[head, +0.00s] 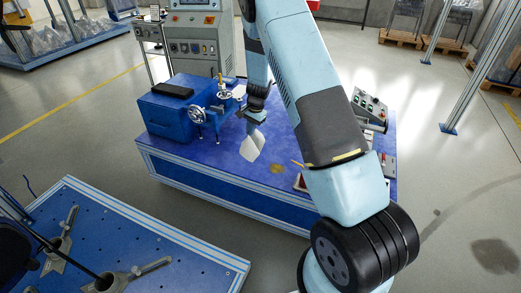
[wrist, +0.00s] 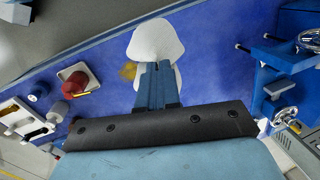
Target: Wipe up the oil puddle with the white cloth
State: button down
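The white cloth (head: 253,146) hangs from my gripper (head: 255,122) over the blue workbench top (head: 215,165). In the wrist view the two blue fingers of my gripper (wrist: 158,66) are together on the white cloth (wrist: 155,40), which spreads out beyond their tips. The oil puddle (head: 277,169) is a small yellow-brown patch on the bench, to the right of and nearer than the cloth. In the wrist view the oil puddle (wrist: 127,72) shows just left of the fingers, partly covered by the cloth. I cannot tell whether the cloth touches the bench.
A blue machine with a handwheel (head: 197,114) stands left of the cloth. A control box (head: 369,106) stands at the bench's right. Another blue table (head: 150,250) is at the front left.

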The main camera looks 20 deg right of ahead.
jog(key=shift+w+d+f+n+g+h, duration=0.2)
jog(key=shift+w+d+f+n+h, duration=1.15)
jog(key=shift+f+n, duration=3.05)
jog(key=shift+w+d+f+n+g+h, duration=0.3)
jog(key=shift+d+f+n+h, duration=1.2)
jog(key=shift+f+n, duration=2.95)
jog(key=shift+w+d+f+n+g+h, duration=0.1)
jog(key=shift+w+d+f+n+h, duration=0.7)
jog(key=shift+f+n+h, duration=2.5)
jog(key=c, duration=1.8)
grip_release()
jog(key=n+y, duration=0.1)
jog(key=f+n+y, duration=0.1)
jog(key=shift+w+a+f+n, duration=0.15)
jog(key=shift+a+f+n, duration=0.05)
jog(key=shift+f+n, duration=0.15)
jog(key=o, duration=1.5)
jog(key=shift+f, duration=0.1)
jog(key=shift+f, duration=0.65)
jog(key=shift+c, duration=0.7)
jog(key=c, duration=1.4)
